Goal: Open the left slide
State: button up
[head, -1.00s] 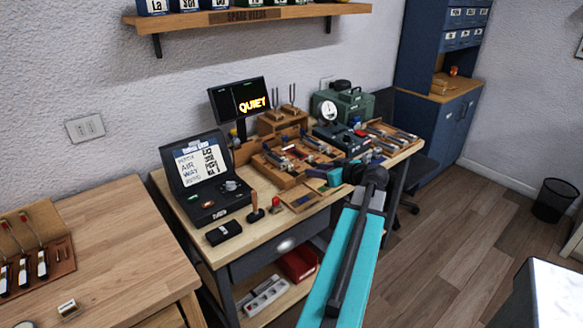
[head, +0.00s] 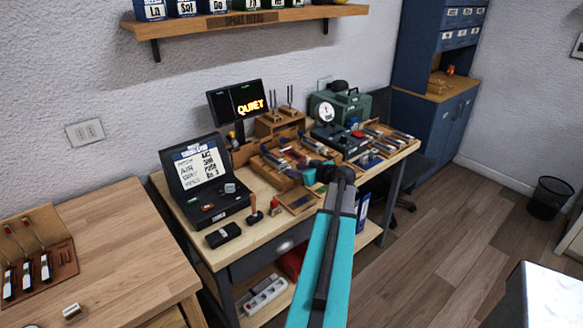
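My teal arm reaches up from the bottom of the head view to the workbench. My gripper (head: 306,175) is at its far end, over the front of a wooden tray (head: 262,172). The fingers are too small and partly hidden by the wrist, so I cannot tell whether they are open or shut. The tray holds several slim parts with red, blue and metal pieces. A second wooden tray (head: 398,150) with similar parts lies at the right end of the bench. I cannot tell which part is the left slide.
A black case (head: 208,208) with a lit screen stands at the bench's left. A "QUIET" display (head: 237,102) stands behind. A green machine (head: 345,105) with a round gauge and a dark box (head: 340,140) are at the back. A stamp (head: 254,209) stands in front.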

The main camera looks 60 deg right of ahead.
jog(key=shift+p+x, duration=0.35)
jog(key=shift+x, duration=1.3)
grip_shut()
